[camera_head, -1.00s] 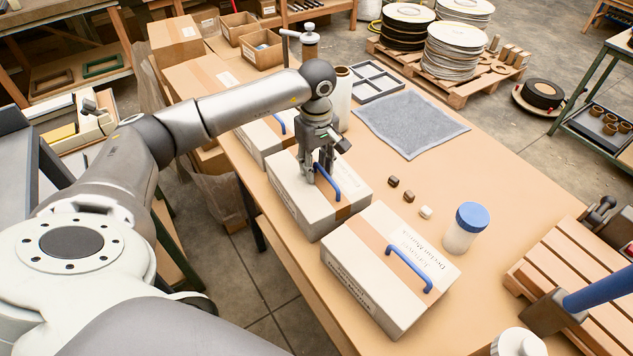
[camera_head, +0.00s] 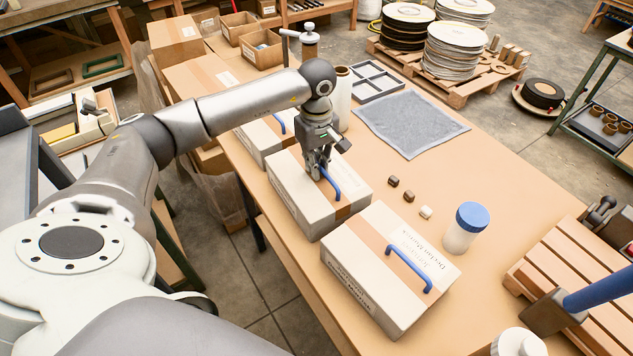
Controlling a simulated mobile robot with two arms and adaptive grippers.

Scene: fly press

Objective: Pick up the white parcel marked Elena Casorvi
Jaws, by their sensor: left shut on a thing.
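Three white parcels with brown bands and blue handles stand in a row on the table. My left gripper (camera_head: 319,172) is shut on the blue handle (camera_head: 331,184) of the middle white parcel (camera_head: 296,200), which rests on the table. The lettering on that parcel is hidden or too small to read. The nearest parcel (camera_head: 365,285) has printed lettering on its top, small and turned, that looks like Declan and another word. The farthest parcel (camera_head: 262,142) is partly hidden behind my left arm. My right gripper is not in view.
A white jar with a blue lid (camera_head: 465,228) and several small blocks (camera_head: 409,195) stand right of the parcels. A grey mat (camera_head: 410,123) and a divided tray (camera_head: 372,82) lie farther back. A wooden pallet (camera_head: 590,285) is at the right.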

